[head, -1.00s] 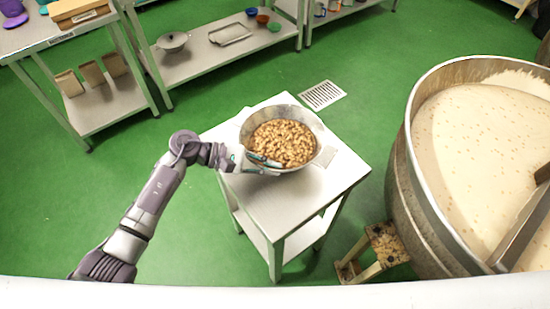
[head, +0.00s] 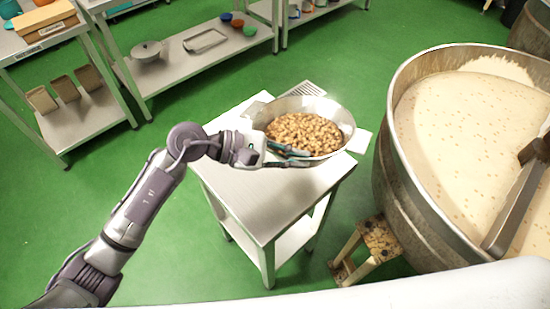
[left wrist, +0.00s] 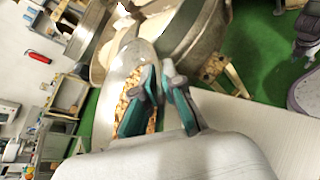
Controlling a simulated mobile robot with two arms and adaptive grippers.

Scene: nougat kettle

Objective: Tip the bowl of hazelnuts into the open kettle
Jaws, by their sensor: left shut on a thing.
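The metal bowl of hazelnuts (head: 343,117) is at the far right part of a small white table, full of brown nuts (head: 303,132) and roughly level. My left gripper (head: 287,155) is shut on the bowl's near rim. In the left wrist view, my gripper's teal fingers (left wrist: 162,92) are at the rim of the bowl (left wrist: 112,78), with nuts beside them. The bowl seems to be raised a little above the table. The open kettle (head: 402,190) stands to the right, holding a pale mass with a paddle arm (head: 515,205) across it. My right gripper is not in view.
The small table (head: 262,205) has a bare near side. A stained wooden step stool (head: 378,238) stands between the table and the kettle. Steel shelves (head: 200,60) with pans and small bowls are at the back. Green floor is free on the left.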

